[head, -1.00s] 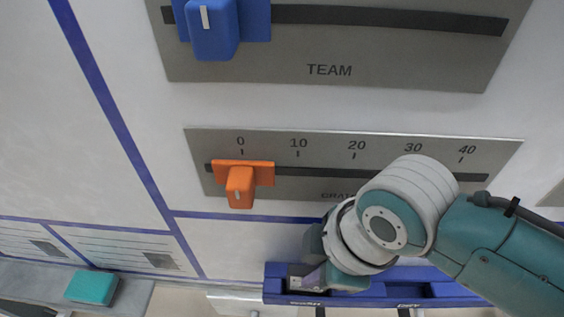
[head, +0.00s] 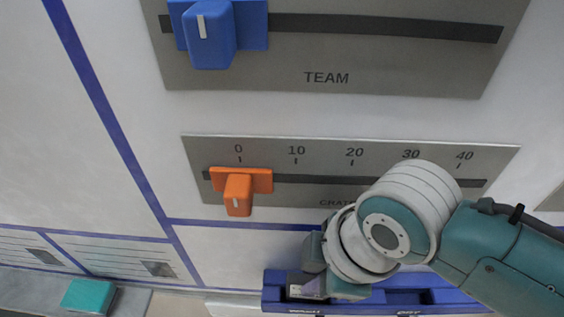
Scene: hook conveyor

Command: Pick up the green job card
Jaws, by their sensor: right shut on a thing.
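My right gripper (head: 312,288) is at the blue tray (head: 455,296), low in the head view, over its left end. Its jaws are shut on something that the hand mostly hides. A small purple-grey patch shows at the jaws, and I cannot tell whether it is part of the held thing. No green job card can be made out in view. My left gripper is not in view.
Above the tray is a grey scale plate (head: 300,152) with an orange slider (head: 238,194) near 0. Higher up is a TEAM plate (head: 400,75) with a blue slider (head: 210,38). A teal block (head: 88,297) lies on a ledge at the lower left.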

